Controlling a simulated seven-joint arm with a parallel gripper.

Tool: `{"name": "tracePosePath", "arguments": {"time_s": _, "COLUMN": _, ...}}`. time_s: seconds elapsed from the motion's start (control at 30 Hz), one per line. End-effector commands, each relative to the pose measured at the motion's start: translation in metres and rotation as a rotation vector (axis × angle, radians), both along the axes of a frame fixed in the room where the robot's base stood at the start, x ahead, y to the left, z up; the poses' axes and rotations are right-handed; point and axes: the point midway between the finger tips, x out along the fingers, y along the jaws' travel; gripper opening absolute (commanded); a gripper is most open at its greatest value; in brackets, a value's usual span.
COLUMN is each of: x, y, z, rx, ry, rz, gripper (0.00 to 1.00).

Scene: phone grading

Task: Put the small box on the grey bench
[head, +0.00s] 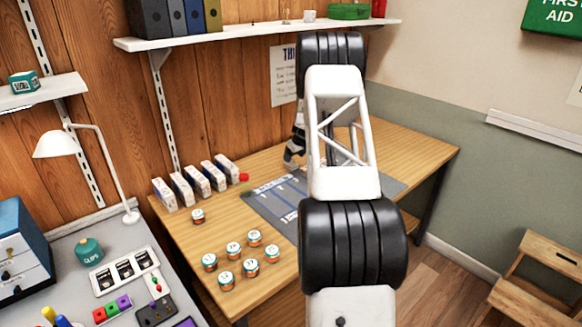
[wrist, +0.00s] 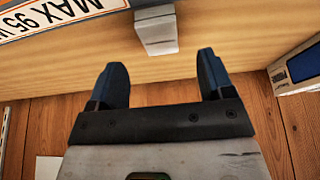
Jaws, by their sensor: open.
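The grey bench (head: 72,250) is at the lower left in the head view. A small teal box (head: 24,82) with a white label sits on the left wall shelf. Several narrow white boxes (head: 197,180) stand in a row on the wooden desk; I cannot tell for sure which is the task's small box. My gripper (head: 292,160) is over the back of the desk, partly hidden by my arm. In the wrist view my gripper (wrist: 163,80) is open and empty, with a pale block (wrist: 156,30) beyond the fingertips.
The wooden desk (head: 190,240) carries a grey mat (head: 265,205) and several small round tins (head: 234,250). A lamp (head: 75,145), a teal tub (head: 89,250) and blue drawers (head: 20,250) crowd the bench. A long shelf (head: 260,32) hangs above the desk. A wooden stool (head: 540,265) stands at right.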

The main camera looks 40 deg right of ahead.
Motion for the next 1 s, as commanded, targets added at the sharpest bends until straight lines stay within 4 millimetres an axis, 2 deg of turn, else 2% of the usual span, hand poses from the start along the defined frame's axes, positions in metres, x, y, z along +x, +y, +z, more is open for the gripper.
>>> {"name": "tracePosePath", "arguments": {"time_s": 0.37, "x": 0.001, "y": 0.0, "z": -0.004, "rx": 0.0, "ry": 0.0, "rz": 0.0, "gripper": 0.74}}
{"name": "tracePosePath", "arguments": {"time_s": 0.8, "x": 0.015, "y": 0.0, "z": -0.039, "rx": 0.0, "ry": 0.001, "rz": -0.001, "gripper": 0.74}}
{"name": "tracePosePath", "arguments": {"time_s": 1.0, "x": 0.019, "y": -0.001, "z": -0.047, "rx": -0.001, "ry": 0.001, "rz": -0.001, "gripper": 0.74}}
